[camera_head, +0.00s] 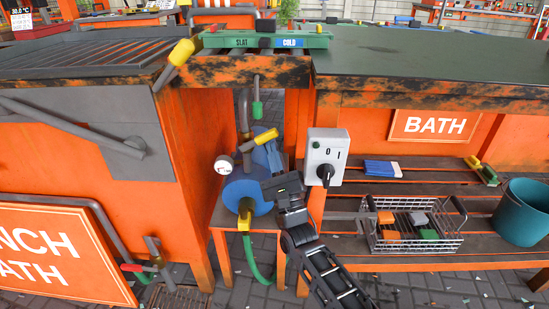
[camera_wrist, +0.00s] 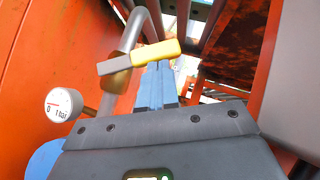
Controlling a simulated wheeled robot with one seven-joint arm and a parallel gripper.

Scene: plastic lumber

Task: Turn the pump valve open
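The pump valve has a yellow lever (camera_head: 266,137) with a grey end, set on a brass-coloured body and grey pipe above the blue pump (camera_head: 240,190). In the wrist view the yellow lever (camera_wrist: 155,53) lies across the view, tilted slightly up to the right. My gripper (camera_head: 271,150) is right of the pipe, its blue fingers reaching up to the lever. In the wrist view the blue fingers (camera_wrist: 157,66) are side by side with almost no gap, their tips at the lever's lower edge. Nothing shows between them. I cannot tell whether they touch the lever.
A round gauge (camera_head: 224,165) sits left of the pipe. A grey switch box (camera_head: 326,157) with a black knob stands close right of my gripper. Orange bench walls (camera_head: 200,130) flank the narrow bay. A wire basket (camera_head: 415,243) and teal bucket (camera_head: 524,212) are on the right shelf.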

